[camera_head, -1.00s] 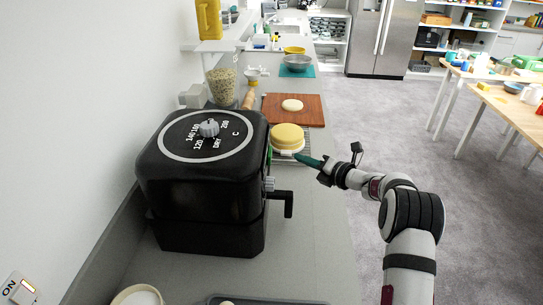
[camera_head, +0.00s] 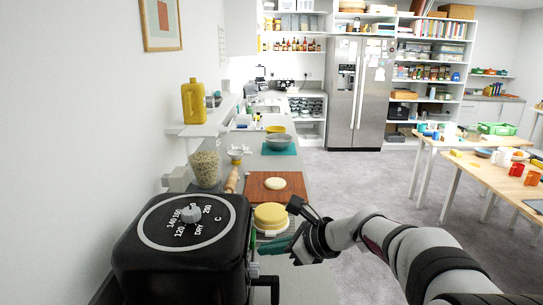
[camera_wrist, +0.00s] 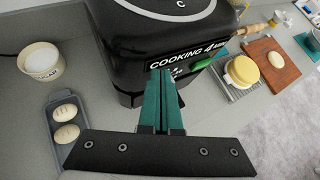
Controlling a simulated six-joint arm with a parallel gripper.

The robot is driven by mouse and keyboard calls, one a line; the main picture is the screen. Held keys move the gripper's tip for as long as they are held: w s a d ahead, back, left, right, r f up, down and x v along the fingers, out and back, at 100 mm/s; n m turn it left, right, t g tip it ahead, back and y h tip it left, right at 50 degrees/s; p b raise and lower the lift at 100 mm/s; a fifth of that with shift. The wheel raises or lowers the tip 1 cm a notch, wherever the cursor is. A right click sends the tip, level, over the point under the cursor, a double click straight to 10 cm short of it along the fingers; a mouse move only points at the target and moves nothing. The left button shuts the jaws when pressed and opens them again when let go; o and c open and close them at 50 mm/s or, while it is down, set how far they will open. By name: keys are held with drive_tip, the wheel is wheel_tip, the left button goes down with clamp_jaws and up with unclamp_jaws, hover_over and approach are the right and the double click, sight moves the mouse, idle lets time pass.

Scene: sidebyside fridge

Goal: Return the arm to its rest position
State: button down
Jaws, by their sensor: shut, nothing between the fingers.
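My gripper (camera_head: 277,246) is shut and empty, its green fingers pressed together. In the head view it is over the counter, just right of the black air fryer (camera_head: 185,240) and in front of the yellow round cake (camera_head: 271,216). In the wrist view the closed fingers (camera_wrist: 162,95) point at the air fryer front (camera_wrist: 150,50), where the word COOKING shows. I cannot tell whether they touch it. My arm reaches in from the lower right of the head view.
A wooden board (camera_head: 292,196) with dough (camera_head: 275,184) lies beyond the cake. A grey tray (camera_wrist: 88,137) with two pale buns and a sugar bowl (camera_wrist: 41,65) are at left in the wrist view. Open floor (camera_head: 370,180) lies right of the counter.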

drive_tip(key=s+d+n+h, duration=0.3)
drive_tip(key=s+n, duration=0.6)
drive_tip(key=s, duration=0.3)
drive_tip(key=s+d+n+h, duration=0.4)
drive_tip(key=s+n, duration=0.6)
drive_tip(key=s, duration=0.3)
drive_tip(key=s+f+m+g, duration=0.1)
drive_tip(key=s+f+g, duration=0.5)
drive_tip(key=s+f, duration=0.2)
drive_tip(key=shift+s+d+g, duration=0.15)
drive_tip(key=shift+s+g, duration=0.15)
drive_tip(key=shift+s, duration=0.9)
